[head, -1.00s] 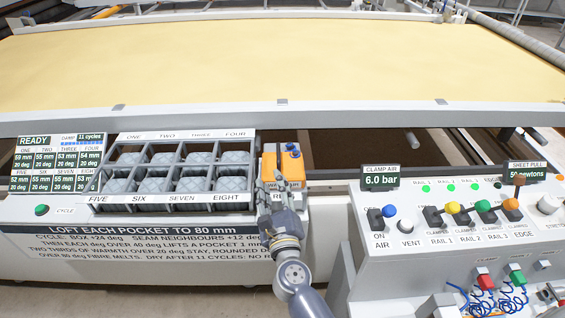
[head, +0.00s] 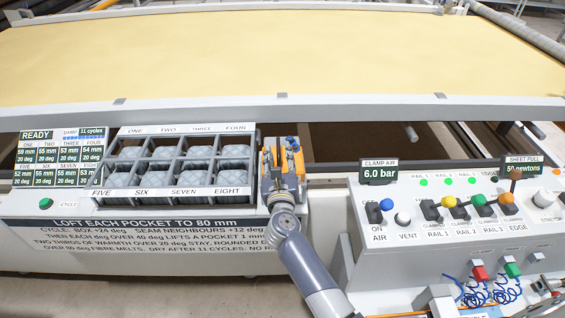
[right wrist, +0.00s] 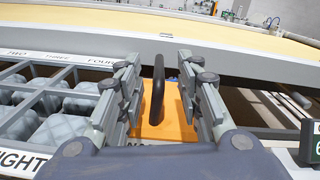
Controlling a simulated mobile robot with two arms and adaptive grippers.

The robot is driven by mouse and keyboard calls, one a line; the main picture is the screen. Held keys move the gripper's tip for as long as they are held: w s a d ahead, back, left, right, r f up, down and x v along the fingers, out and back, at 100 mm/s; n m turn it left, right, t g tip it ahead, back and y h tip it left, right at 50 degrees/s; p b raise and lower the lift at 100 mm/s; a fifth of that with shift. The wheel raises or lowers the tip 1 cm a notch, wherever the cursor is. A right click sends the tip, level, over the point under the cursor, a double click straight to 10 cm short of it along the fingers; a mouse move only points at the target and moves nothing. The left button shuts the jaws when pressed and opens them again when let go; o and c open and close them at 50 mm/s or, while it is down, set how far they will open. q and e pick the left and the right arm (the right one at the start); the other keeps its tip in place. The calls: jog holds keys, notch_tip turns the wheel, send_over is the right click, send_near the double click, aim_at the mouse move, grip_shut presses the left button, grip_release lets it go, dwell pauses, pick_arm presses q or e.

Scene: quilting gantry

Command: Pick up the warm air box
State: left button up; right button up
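The warm air box (head: 298,160) is orange with a blue knob on top. It stands just right of the pocket grid in the head view, partly hidden by my right gripper (head: 281,168). In the right wrist view the box (right wrist: 180,127) has an upright black handle (right wrist: 158,88). The fingers of my right gripper (right wrist: 157,75) are spread apart, one on each side of the handle, with visible gaps. My left gripper is in neither view.
The pocket grid (head: 183,191) with grey quilted pads is close on the left. A control panel (head: 440,240) with coloured levers stands to the right. A grey rail (head: 330,107) and a yellow quilt (head: 280,55) lie behind the box.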

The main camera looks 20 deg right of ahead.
jog(key=shift+x, duration=1.75)
jog(key=shift+a+f, duration=0.1)
jog(key=shift+c, duration=0.5)
grip_shut()
